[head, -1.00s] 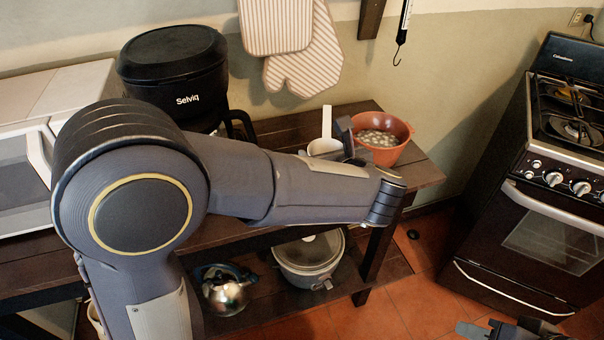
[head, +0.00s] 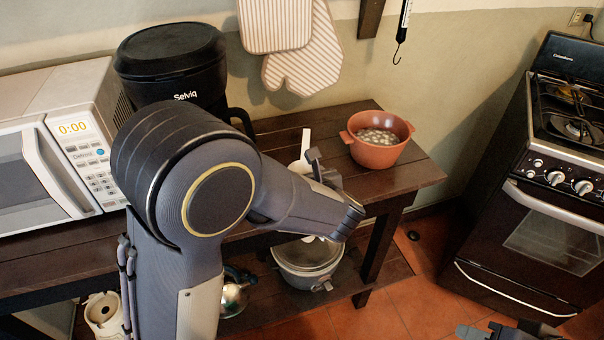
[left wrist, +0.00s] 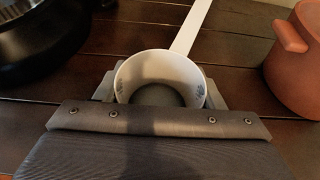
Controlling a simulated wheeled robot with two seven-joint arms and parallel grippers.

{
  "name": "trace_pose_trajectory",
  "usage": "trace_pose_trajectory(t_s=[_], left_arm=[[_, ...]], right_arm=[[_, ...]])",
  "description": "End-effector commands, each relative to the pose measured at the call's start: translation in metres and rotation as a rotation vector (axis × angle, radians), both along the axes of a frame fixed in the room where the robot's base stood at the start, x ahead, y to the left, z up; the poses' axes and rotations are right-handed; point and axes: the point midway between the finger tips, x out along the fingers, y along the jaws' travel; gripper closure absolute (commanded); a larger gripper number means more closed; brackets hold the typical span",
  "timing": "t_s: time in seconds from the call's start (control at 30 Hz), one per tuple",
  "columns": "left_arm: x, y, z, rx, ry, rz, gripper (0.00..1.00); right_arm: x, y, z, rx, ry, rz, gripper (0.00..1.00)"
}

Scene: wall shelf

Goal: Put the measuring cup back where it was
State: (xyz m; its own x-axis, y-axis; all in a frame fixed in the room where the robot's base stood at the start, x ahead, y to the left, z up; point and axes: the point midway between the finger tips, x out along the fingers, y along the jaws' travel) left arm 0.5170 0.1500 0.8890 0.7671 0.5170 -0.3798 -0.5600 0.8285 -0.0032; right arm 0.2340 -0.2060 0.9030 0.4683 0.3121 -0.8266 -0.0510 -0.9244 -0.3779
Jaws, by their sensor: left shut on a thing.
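The white measuring cup (head: 305,146) is partly hidden behind my left arm in the head view; its long handle points up and away. In the left wrist view the cup (left wrist: 160,66) is upright with its open mouth showing and its handle running to the upper right. My left gripper (left wrist: 160,92) is shut on it, with a finger on each side of the cup. In the head view this gripper (head: 314,168) is over the dark wooden table (head: 405,180). I cannot tell whether the cup touches the wood. Part of my right gripper (head: 505,331) shows at the bottom right edge; its jaws are unclear.
An orange-brown pot (head: 377,152) with pale contents stands right of the cup. A black coffee maker (head: 172,75) and a microwave (head: 60,140) stand to the left. A lidded pot (head: 308,262) sits on the lower shelf. Bare wood lies between cup and orange-brown pot.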

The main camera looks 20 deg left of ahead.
Motion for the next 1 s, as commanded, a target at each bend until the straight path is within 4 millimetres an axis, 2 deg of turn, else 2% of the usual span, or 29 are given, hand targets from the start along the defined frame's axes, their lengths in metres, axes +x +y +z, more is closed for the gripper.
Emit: trace_pose_trajectory(t_s=[0.2,0.23,0.37,0.63,0.77,1.0], left_arm=[[0.0,0.0,-0.005,-0.001,-0.001,0.0,0.66],[0.0,0.0,-0.003,0.0,0.0,0.0,0.34],[0.0,0.0,-0.003,0.0,0.0,0.0,0.17],[0.0,0.0,-0.002,0.0,0.0,0.0,0.16],[-0.001,-0.001,0.004,0.001,0.001,0.0,0.16],[-0.037,-0.026,0.019,-0.002,-0.001,-0.006,0.16]], right_arm=[[0.0,0.0,-0.007,0.0,0.0,0.0,0.64],[0.0,0.0,-0.005,0.0,0.0,0.0,0.64],[0.0,0.0,-0.005,0.0,0.0,0.0,0.64],[0.0,0.0,-0.004,0.0,0.0,0.0,0.64],[0.0,0.0,0.004,0.0,0.0,0.0,0.64],[0.0,0.0,-0.001,0.0,0.0,0.0,0.64]])
